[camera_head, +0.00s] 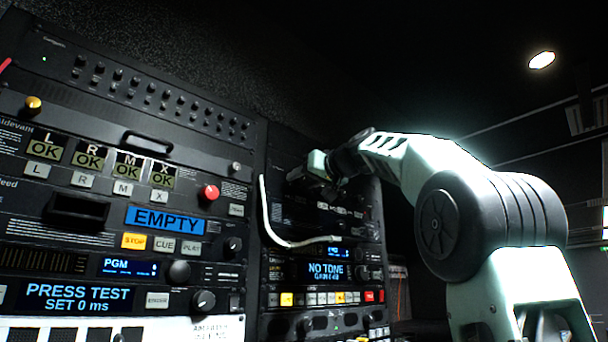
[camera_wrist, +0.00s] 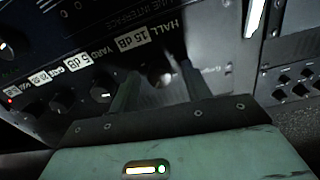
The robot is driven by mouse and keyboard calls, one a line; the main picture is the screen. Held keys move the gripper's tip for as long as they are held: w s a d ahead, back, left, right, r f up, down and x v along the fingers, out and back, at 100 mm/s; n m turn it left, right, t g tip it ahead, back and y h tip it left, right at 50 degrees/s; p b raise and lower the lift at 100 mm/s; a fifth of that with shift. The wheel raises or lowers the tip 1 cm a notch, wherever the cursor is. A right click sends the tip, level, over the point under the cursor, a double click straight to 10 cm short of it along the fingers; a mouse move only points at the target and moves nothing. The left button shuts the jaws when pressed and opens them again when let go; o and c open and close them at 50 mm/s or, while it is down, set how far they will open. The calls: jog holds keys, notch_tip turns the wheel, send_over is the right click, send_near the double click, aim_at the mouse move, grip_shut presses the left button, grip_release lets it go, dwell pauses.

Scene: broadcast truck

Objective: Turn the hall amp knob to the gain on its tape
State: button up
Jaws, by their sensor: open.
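The hall amp knob (camera_wrist: 163,79) is a dim round shape between my gripper's fingers in the wrist view, partly shadowed. A white tape (camera_wrist: 150,36) reading "HALL 15 dB" runs along the panel just beyond it. My gripper (camera_wrist: 160,70) is open, one finger on each side of the knob. I cannot tell whether the fingers touch it, and the knob's pointer is not readable. In the head view my gripper (camera_head: 318,180) is up against the right rack, and the hall knob cannot be made out there.
Several other knobs (camera_wrist: 100,93) sit in a row left of my gripper, with a "YARD" tape nearby. A white cable (camera_head: 268,222) hangs down the right rack's left side. The left rack (camera_head: 120,120) has protruding knobs, handles and a red button (camera_head: 209,192).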

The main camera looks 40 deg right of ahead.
jog(key=shift+w, duration=0.1)
jog(key=c, duration=1)
jog(key=shift+n+b, duration=0.3)
jog(key=shift+b, duration=0.05)
jog(key=shift+f+n+b, duration=0.2)
jog(key=shift+n+b, duration=0.8)
jog(key=shift+n, duration=0.2)
jog(key=shift+r+n+b, duration=0.15)
jog(key=shift+n+b, duration=0.8)
jog(key=shift+n, duration=1.45)
jog(key=o, duration=1)
